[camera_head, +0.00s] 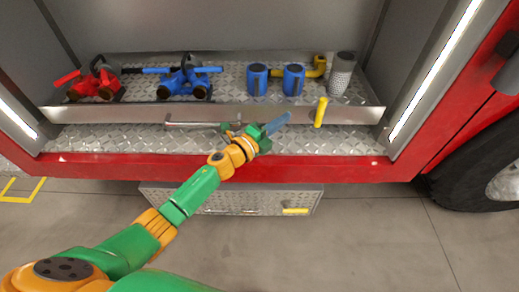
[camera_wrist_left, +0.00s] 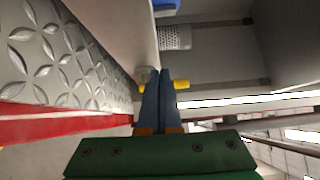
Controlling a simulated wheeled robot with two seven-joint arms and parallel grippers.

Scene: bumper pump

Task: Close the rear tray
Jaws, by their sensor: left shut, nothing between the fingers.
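The tray (camera_head: 130,113) has a grey metal front wall and a diamond-plate floor, and sits inside the truck compartment. A yellow handle (camera_head: 320,112) stands upright at the right part of the front wall; it also shows in the left wrist view (camera_wrist_left: 181,85), just past the fingertips. A grey bar handle (camera_head: 190,124) lies along the wall further left, partly behind my gripper. My left gripper (camera_head: 287,117) is shut and empty, its blue fingers in front of the wall, left of the yellow handle. Whether the fingers touch anything is unclear. My right gripper is out of view.
The tray holds a red valve (camera_head: 96,82), a blue valve (camera_head: 184,80), blue cylinders (camera_head: 257,79), a yellow pipe (camera_head: 317,68) and a grey strainer (camera_head: 341,74). Bare diamond-plate floor (camera_head: 340,142) lies before the wall. A lower drawer (camera_head: 225,200) juts out below the red sill.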

